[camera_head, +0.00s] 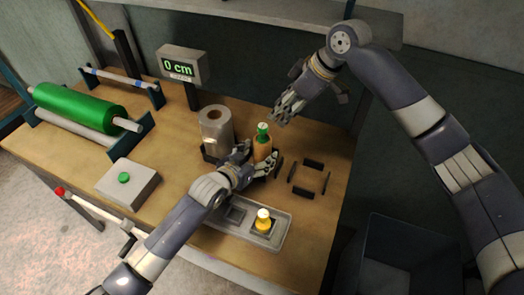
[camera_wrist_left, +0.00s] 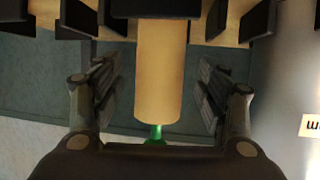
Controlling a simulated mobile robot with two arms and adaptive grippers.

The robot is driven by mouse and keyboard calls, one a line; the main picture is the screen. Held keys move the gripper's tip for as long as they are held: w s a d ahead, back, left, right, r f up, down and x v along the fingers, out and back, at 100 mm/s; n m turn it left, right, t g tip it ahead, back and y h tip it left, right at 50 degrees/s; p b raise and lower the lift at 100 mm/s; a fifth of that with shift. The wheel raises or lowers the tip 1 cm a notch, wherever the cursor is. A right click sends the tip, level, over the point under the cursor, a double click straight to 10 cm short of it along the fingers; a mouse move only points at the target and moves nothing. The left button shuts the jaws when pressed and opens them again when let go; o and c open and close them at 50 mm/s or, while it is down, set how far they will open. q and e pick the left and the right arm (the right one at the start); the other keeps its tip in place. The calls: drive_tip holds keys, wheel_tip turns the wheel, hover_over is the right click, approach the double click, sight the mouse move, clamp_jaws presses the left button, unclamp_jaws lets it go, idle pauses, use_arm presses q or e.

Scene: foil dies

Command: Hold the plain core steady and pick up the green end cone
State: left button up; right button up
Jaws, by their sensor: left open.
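The plain tan core (camera_head: 262,149) stands upright on the table, with the green end cone (camera_head: 263,132) in its upper end. My left gripper (camera_head: 257,162) is low around the core. In the left wrist view, the core (camera_wrist_left: 160,75) lies between the open fingers (camera_wrist_left: 158,90), with a visible gap on each side. A bit of the green cone (camera_wrist_left: 157,132) shows beyond the core's end there. My right gripper (camera_head: 286,108) is above and to the right of the cone, apart from it. Its finger opening is not clear.
A grey roll (camera_head: 215,130) stands just left of the core. Black blocks (camera_head: 303,194) form an empty holder to the right. A grey tray (camera_head: 283,228) in front holds a yellow cone (camera_head: 263,222). A display (camera_head: 180,66) reads 0 cm; a green roll (camera_head: 80,107) lies left.

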sight(258, 154)
use_arm(q)
drive_tip(key=shift+x, duration=1.65)
